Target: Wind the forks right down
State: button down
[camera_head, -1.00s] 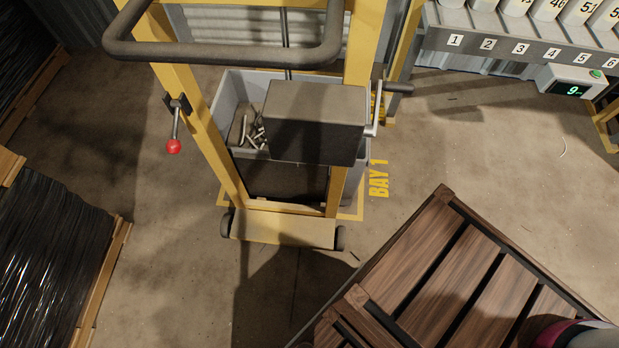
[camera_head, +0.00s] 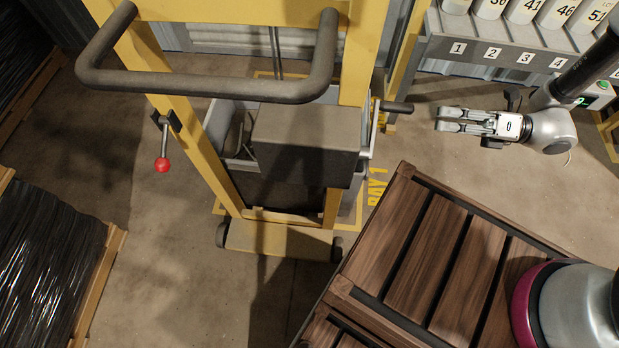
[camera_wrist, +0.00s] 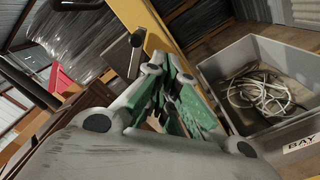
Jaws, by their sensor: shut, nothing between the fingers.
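The yellow hand stacker (camera_head: 355,60) stands left of centre in the head view, with a dark grey winch box (camera_head: 306,146) on its mast. A crank with a dark grip (camera_head: 396,106) sticks out to the right of the box. The forks are hidden behind the mast and box. A grey crate (camera_head: 218,125) is behind the mast; the wrist view shows it holding loose cable (camera_wrist: 262,92). My gripper (camera_head: 440,119) is shut and empty, pointing left, a short gap to the right of the crank grip and not touching it.
A red-knobbed lever (camera_head: 162,164) hangs on the left mast post. A slatted wooden deck (camera_head: 430,245) fills the lower right. A numbered shelf with white containers (camera_head: 495,55) is at the back right. Black-wrapped pallets (camera_head: 45,265) stand at left. Floor around BAY 1 is open.

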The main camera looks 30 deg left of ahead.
jog(key=x, duration=0.8)
jog(key=shift+s+a, duration=0.2)
jog(key=shift+a, duration=0.1)
jog(key=shift+w+f, duration=0.1)
jog(key=shift+f, duration=0.05)
dwell(1.2)
jog(key=v, duration=0.8)
jog(key=shift+w+a+f, duration=0.15)
jog(key=shift+w+f, duration=0.1)
jog(key=shift+f, duration=0.1)
dwell(0.4)
